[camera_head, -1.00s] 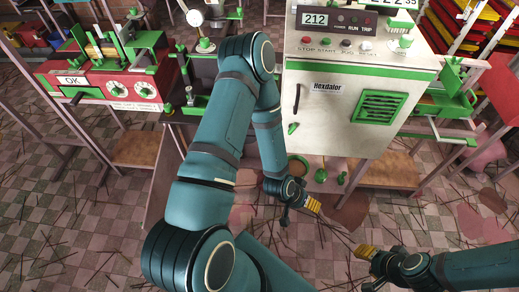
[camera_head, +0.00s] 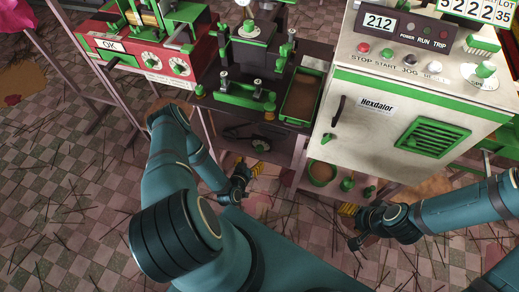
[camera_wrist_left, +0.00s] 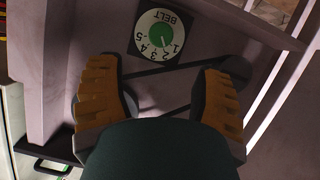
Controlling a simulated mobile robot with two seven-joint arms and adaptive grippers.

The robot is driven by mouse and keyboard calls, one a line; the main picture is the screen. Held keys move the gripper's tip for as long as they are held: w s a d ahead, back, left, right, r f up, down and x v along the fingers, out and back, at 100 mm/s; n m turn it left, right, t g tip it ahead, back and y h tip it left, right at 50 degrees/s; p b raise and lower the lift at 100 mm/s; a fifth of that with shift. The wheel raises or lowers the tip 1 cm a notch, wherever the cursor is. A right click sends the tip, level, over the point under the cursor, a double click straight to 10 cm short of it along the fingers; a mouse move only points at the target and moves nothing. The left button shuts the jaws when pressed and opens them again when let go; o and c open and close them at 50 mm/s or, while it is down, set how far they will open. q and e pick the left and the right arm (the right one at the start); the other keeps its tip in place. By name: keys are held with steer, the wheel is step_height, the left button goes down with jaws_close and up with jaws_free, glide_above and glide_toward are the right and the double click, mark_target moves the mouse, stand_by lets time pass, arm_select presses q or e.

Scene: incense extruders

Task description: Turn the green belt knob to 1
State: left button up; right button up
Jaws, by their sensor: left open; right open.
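The green belt knob (camera_wrist_left: 160,37) sits on a round white dial lettered BELT, numbered 1 to 5, on a dark plate in the left wrist view. A pale mark on the knob lies on the side towards the 1, but its exact setting is hard to read. In the head view a small green-and-white dial (camera_head: 262,144) shows low under the black machine. My left gripper (camera_wrist_left: 157,78) is open and empty, its yellow fingers apart and short of the dial. It also shows in the head view (camera_head: 249,169). My right gripper (camera_head: 350,211) is open and empty below the white cabinet.
A black belt (camera_wrist_left: 175,70) runs behind my left fingers. The white cabinet (camera_head: 400,120) stands right of the black machine (camera_head: 245,72), with a red machine (camera_head: 150,55) to the left. Pale frame legs flank the dial. The floor is strewn with thin sticks.

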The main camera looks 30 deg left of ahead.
mark_target(257, 150)
arm_select(q)
steer(key=b+x, duration=0.2)
steer(key=x, duration=0.8)
steer(key=shift+w+a, duration=0.1)
steer(key=shift+w, duration=0.1)
jaws_close()
steer(key=shift+n, duration=0.3)
steer(key=shift+a+n+t+h, duration=0.1)
steer(key=shift+n+t+h, duration=0.2)
steer(key=shift+n+h, duration=0.45)
steer(key=shift+n+t+h, duration=0.4)
steer(key=shift+n+h, duration=0.35)
steer(key=shift+n, duration=0.6)
jaws_free()
